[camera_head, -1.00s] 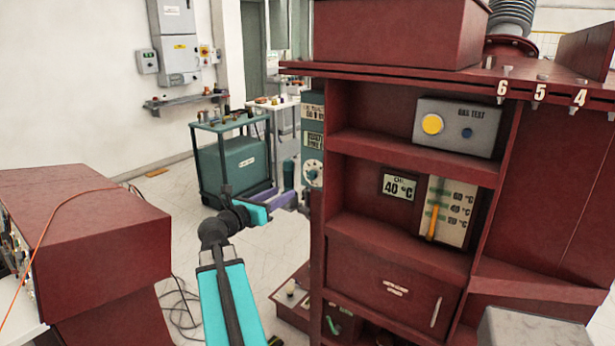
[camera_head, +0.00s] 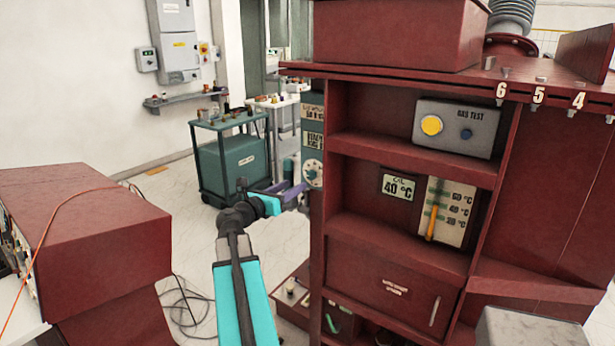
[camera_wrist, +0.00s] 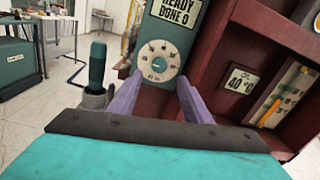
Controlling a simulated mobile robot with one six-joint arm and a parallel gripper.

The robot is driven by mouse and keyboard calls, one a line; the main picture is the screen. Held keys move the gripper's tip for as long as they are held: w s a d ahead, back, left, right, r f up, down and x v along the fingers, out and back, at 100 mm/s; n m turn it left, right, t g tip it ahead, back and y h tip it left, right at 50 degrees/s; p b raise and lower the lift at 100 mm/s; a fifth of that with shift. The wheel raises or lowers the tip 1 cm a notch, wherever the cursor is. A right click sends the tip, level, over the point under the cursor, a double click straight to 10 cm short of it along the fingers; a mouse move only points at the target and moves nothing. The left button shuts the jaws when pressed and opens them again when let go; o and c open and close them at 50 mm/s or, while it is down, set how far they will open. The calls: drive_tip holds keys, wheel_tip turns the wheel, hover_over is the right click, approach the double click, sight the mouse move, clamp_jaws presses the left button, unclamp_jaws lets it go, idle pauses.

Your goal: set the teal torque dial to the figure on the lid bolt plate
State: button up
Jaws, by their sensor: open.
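The torque dial shows in the wrist view as a round white scale (camera_wrist: 158,60) with a small teal knob at its centre. It sits on a teal panel (camera_wrist: 147,35) below a sign reading "READY DONE 0". In the head view the dial (camera_head: 313,170) is on the left side of the red cabinet. My gripper (camera_wrist: 158,82) is open, its two purple fingers spread below and to either side of the dial, with nothing between them. In the head view my gripper (camera_head: 302,190) is just below left of the dial. I cannot make out a lid bolt plate.
An upright dark teal handle (camera_wrist: 97,65) stands left of the fingers. The red cabinet (camera_head: 340,230) is close on the right. Bolts numbered 6, 5 and 4 (camera_head: 538,93) line the lid edge. A teal cart (camera_head: 228,165) stands behind on open floor.

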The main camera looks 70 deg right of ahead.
sight(310, 176)
drive_tip(key=shift+p+x, duration=0.95)
drive_tip(key=shift+x, duration=3.35)
drive_tip(key=c, duration=1)
drive_tip(key=shift+s+d, duration=0.1)
drive_tip(key=shift+d, duration=0.4)
drive_tip(key=shift+c, duration=0.3)
drive_tip(key=shift+a, duration=0.4)
drive_tip(key=shift+f+b, duration=0.15)
drive_tip(key=shift+b, duration=0.2)
